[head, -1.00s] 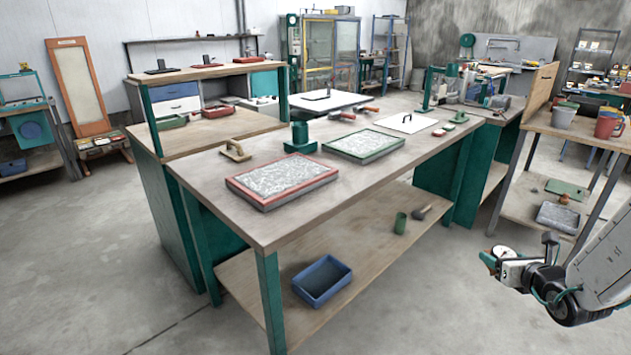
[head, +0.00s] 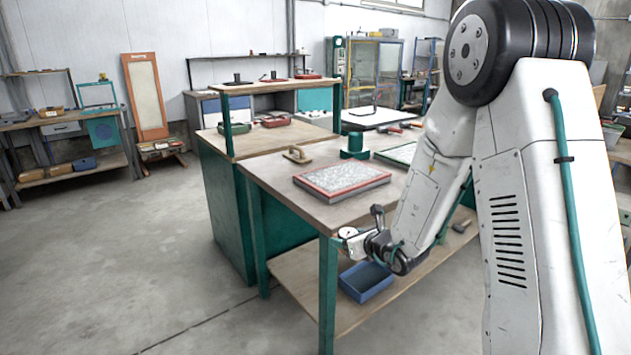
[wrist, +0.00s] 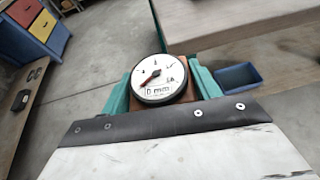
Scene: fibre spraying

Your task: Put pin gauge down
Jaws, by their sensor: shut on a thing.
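The pin gauge (wrist: 158,78) has a round white dial with a dark rim, a red needle and the mark "0 mm". In the wrist view it sits between the green fingers of my gripper (wrist: 160,92), which is shut on it. Its lower part is hidden by the gripper. In the head view the gauge (head: 347,232) is small, in my gripper (head: 352,243), in front of the near edge of the workbench (head: 272,181). In that view it appears just below the bench top.
A red-framed tray of grey fibre (head: 340,200) lies on the bench, with a wooden-handled float (head: 297,155) behind it. A blue bin (head: 366,275) stands on the lower shelf (head: 295,262). The bench's left front corner is bare. Open floor (head: 190,290) lies to the left.

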